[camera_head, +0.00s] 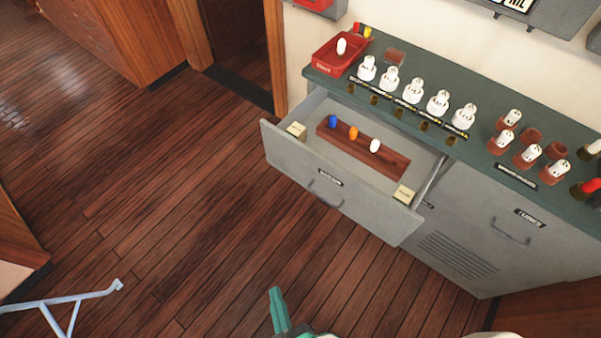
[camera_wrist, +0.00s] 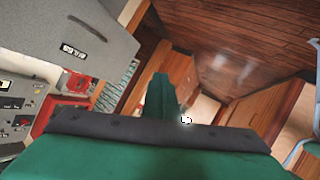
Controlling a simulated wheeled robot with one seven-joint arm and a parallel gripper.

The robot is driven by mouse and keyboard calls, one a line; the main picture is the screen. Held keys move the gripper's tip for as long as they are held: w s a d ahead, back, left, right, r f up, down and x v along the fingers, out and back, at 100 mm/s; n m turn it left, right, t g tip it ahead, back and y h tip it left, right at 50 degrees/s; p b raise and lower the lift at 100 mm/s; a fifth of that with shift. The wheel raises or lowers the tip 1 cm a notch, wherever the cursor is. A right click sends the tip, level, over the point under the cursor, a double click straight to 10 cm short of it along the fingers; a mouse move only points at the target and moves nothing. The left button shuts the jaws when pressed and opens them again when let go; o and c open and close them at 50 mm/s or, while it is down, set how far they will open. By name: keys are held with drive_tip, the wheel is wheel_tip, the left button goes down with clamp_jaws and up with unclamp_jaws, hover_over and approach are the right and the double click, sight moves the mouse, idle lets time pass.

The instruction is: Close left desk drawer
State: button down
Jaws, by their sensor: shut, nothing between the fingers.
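The left desk drawer (camera_head: 290,165) is pulled out from the grey desk in the head view. Its front panel (camera_head: 345,195) faces the lower left and carries a black label and a bar handle (camera_head: 325,194). Inside lies a brown wooden rack (camera_head: 395,165) holding a blue, an orange and a white piece. Small beige blocks (camera_head: 297,130) sit near both front corners. My gripper (camera_head: 277,298) is at the bottom of the head view, below and apart from the drawer front. Its shut green fingers (camera_wrist: 163,85) also show in the wrist view, with nothing held.
The desk's green top (camera_head: 475,160) holds a red tray (camera_head: 335,57), white pieces and brown holders. A closed drawer (camera_head: 500,220) is to the right. Wooden floor (camera_head: 150,200) is clear left of the drawer. A pale metal frame (camera_head: 65,302) stands at lower left.

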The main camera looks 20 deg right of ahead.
drive_tip(key=w+f+n+g+h, duration=0.2)
drive_tip(key=w+f+n, duration=0.3)
drive_tip(key=f+n, duration=0.45)
drive_tip(key=n+h, duration=1.1)
drive_tip(key=h, duration=0.2)
approach(310, 172)
drive_tip(key=shift+g, duration=0.3)
drive_tip(key=x, duration=0.6)
drive_tip(key=shift+w+d, duration=0.1)
drive_tip(key=shift+w, duration=0.15)
drive_tip(key=shift+w, duration=0.1)
